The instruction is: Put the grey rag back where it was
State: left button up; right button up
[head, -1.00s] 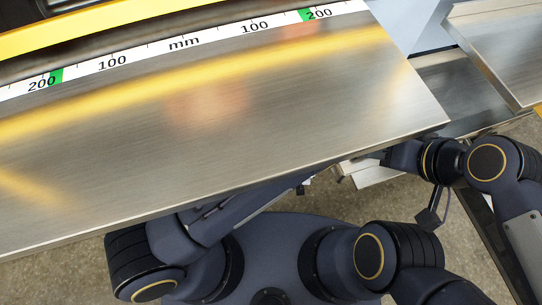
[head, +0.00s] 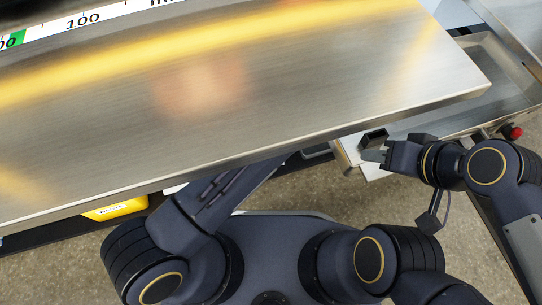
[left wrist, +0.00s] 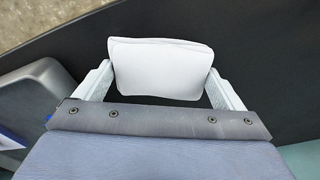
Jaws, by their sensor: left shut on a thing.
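A folded light-grey rag (left wrist: 162,68) is in the left wrist view, held between the two pale fingers of my left gripper (left wrist: 165,85). The fingers press on its left and right ends. The rag is over a black surface. In the head view my left arm reaches under the metal table's front edge, so that gripper and the rag are hidden there. My right gripper (head: 374,156) is beside the table's front edge at the right; its finger gap is too small to tell.
The wide metal table (head: 330,85) fills the upper head view. A yellow bin (head: 115,209) shows below its front edge at the left. A metal tray (head: 470,115) and a red knob (head: 512,131) are at the right. Left of the rag is a grey box (left wrist: 40,100).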

pick_arm(q)
jog(key=shift+f, duration=0.5)
pick_arm(e)
jog(key=shift+f, duration=0.35)
pick_arm(q)
jog(key=shift+f, duration=0.1)
pick_arm(e)
jog(key=shift+f, duration=0.1)
pick_arm(q)
jog(key=o, duration=0.7)
jog(key=shift+f, duration=0.15)
pick_arm(e)
jog(key=shift+f, duration=0.1)
pick_arm(q)
jog(key=shift+o, duration=1.2)
jog(key=r+p, duration=0.1)
jog(key=r, duration=0.1)
jog(key=r+p, duration=0.1)
jog(key=r, duration=0.1)
jog(key=r+p, duration=0.1)
jog(key=r, duration=0.2)
jog(key=shift+s, duration=0.3)
jog(key=shift+s+r, duration=0.1)
jog(key=shift+r, duration=0.4)
pick_arm(e)
notch_tip(320, 180, up, 4)
jog(key=shift+f, duration=0.15)
pick_arm(q)
jog(key=shift+s, duration=0.1)
